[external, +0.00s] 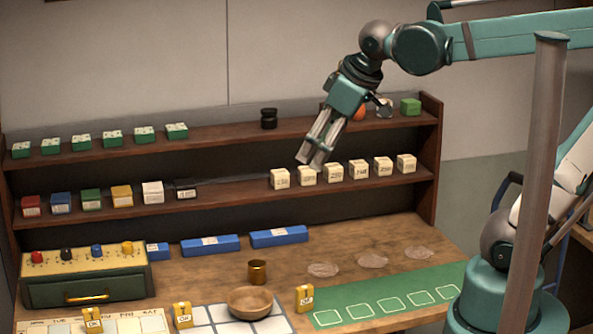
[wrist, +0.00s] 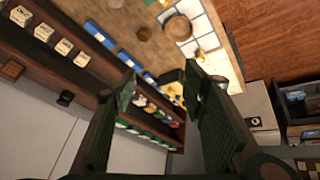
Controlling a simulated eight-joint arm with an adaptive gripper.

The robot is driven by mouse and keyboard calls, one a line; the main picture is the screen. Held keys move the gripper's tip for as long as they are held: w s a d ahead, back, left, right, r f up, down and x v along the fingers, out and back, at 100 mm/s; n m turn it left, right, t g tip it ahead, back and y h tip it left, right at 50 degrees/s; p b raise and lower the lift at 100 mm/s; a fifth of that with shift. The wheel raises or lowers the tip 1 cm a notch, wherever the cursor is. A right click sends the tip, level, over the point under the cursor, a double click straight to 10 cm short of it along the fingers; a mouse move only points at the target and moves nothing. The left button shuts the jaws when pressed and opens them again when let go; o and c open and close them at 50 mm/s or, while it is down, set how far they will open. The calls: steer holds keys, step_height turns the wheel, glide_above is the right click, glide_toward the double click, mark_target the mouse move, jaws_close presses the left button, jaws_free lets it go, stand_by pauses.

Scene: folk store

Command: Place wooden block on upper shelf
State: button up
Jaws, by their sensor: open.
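A small brown wooden block (wrist: 12,70) sits on the upper shelf (external: 225,135) in the wrist view, near the dark jar (wrist: 64,98). In the external view my gripper and wrist largely hide that part of the shelf, so I cannot make the block out clearly there. My gripper (external: 311,160) is tilted downward in front of the shelves, its tips near the white lettered cubes (external: 333,173) of the lower shelf. In the wrist view my gripper (wrist: 160,82) has its fingers apart with nothing held between them.
The upper shelf also holds green boxes (external: 112,137), the dark jar (external: 268,118), an orange ball (external: 360,113) and a green block (external: 410,106). Coloured boxes (external: 92,198) line the lower shelf. A wooden bowl (external: 250,303) and brass cup (external: 257,271) stand on the table.

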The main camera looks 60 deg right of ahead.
steer(key=s+a+f+m+t+y, duration=0.1)
steer(key=s+a+f, duration=0.4)
steer(key=shift+s+m, duration=0.25)
steer(key=shift+m, duration=0.05)
